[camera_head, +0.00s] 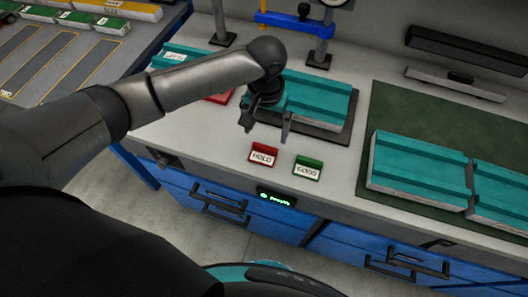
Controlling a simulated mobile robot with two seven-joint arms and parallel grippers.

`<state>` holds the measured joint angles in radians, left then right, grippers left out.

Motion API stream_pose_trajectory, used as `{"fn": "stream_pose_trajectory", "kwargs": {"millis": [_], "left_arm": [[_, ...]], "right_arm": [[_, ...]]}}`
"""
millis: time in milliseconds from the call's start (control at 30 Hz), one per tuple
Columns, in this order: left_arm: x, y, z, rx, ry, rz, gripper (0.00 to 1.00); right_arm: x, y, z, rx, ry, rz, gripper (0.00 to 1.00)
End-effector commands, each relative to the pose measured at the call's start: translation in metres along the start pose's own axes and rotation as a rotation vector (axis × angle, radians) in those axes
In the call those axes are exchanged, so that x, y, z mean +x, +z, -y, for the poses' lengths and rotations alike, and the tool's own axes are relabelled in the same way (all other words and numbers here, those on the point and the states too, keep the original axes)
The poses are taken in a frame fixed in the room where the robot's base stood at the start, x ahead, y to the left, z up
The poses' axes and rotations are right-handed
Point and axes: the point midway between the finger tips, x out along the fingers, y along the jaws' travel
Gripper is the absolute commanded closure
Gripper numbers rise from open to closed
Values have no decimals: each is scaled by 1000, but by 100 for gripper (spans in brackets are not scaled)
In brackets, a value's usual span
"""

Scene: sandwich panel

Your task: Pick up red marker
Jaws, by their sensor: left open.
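The red marker (262,154) is a small red block with a white label reading HOLD. It sits on the light workbench top near its front edge. A green marker (308,168) labelled GOOD sits just to its right. My left gripper (268,132) is open, with its fingers pointing down just above and behind the red marker. It looks empty, and I cannot tell its exact height over the bench. My right gripper is not in view.
Teal panels (318,105) lie on a dark pad behind the gripper. More teal panels (416,163) lie on a green mat (400,115) at the right. A blue clamp fixture (295,22) stands at the back. Blue drawers (225,200) with dark handles are below the bench edge.

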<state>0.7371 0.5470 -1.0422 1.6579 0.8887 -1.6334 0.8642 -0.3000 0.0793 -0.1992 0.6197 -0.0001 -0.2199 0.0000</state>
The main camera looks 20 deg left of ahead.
Motion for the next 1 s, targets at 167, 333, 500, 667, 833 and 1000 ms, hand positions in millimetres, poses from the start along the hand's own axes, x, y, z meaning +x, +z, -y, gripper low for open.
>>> {"fn": "stream_pose_trajectory", "kwargs": {"millis": [167, 333, 500, 667, 833, 1000], "left_arm": [[12, 0, 0, 1, -1, 0, 0], [36, 0, 0, 1, -1, 1, 0], [57, 0, 0, 2, 0, 0, 0], [61, 0, 0, 3, 0, -1, 0], [60, 0, 0, 2, 0, -1, 5], [60, 0, 0, 2, 0, -2, 24]], "right_arm": [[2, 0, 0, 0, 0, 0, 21], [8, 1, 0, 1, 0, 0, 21], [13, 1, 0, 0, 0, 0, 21], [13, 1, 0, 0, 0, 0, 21], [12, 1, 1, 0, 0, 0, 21], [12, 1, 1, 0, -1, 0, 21]]}}
